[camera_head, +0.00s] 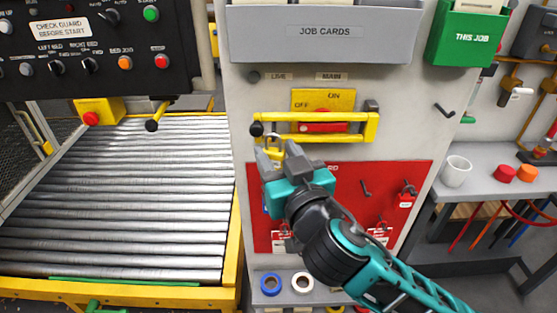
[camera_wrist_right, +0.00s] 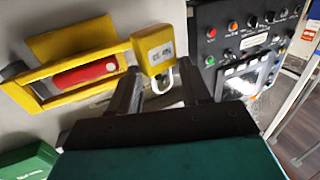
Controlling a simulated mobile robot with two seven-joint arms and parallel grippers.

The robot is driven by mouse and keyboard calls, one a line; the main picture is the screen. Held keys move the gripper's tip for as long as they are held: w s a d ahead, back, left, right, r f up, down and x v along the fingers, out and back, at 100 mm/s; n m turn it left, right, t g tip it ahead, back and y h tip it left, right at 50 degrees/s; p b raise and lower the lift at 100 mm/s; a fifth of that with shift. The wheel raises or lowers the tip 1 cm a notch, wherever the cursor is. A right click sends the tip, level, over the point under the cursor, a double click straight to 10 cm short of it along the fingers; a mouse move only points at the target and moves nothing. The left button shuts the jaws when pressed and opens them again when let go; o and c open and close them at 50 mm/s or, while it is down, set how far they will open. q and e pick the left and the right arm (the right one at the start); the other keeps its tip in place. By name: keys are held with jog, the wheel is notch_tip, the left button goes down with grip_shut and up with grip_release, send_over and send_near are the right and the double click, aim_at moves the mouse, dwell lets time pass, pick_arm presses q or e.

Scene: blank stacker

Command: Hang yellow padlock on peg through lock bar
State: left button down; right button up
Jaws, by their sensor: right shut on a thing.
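The yellow padlock (camera_head: 272,152) is held between the fingers of my right gripper (camera_head: 275,160), just below the left end of the yellow lock bar (camera_head: 345,138). In the right wrist view the padlock (camera_wrist_right: 153,45) appears upside down, with its pale shackle (camera_wrist_right: 168,99) between the fingers. The lock bar (camera_wrist_right: 35,103) crosses in front of the red switch handle (camera_wrist_right: 85,75). A black knob (camera_head: 256,130) is at the bar's left end. I cannot make out the peg clearly, nor whether the shackle touches anything. My left gripper is out of view.
A red board (camera_head: 340,215) with hooks and tags lies below the bar. The grey job cards holder (camera_head: 320,45) is above. A roller conveyor (camera_head: 130,200) is at left, and a bench with a white cup (camera_head: 456,171) at right.

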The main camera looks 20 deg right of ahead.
aim_at(278, 151)
jog(key=shift+w+d+f, duration=0.1)
jog(key=shift+w+d, duration=0.1)
jog(key=shift+w, duration=0.3)
jog(key=shift+w+d, duration=0.15)
jog(key=shift+w, duration=0.35)
jog(key=shift+w+d+f+b, duration=0.15)
jog(key=shift+w+f+b, duration=0.45)
jog(key=shift+w+f, duration=0.1)
jog(key=o, duration=1.2)
jog(key=shift+d, duration=0.1)
jog(key=shift+s, duration=0.15)
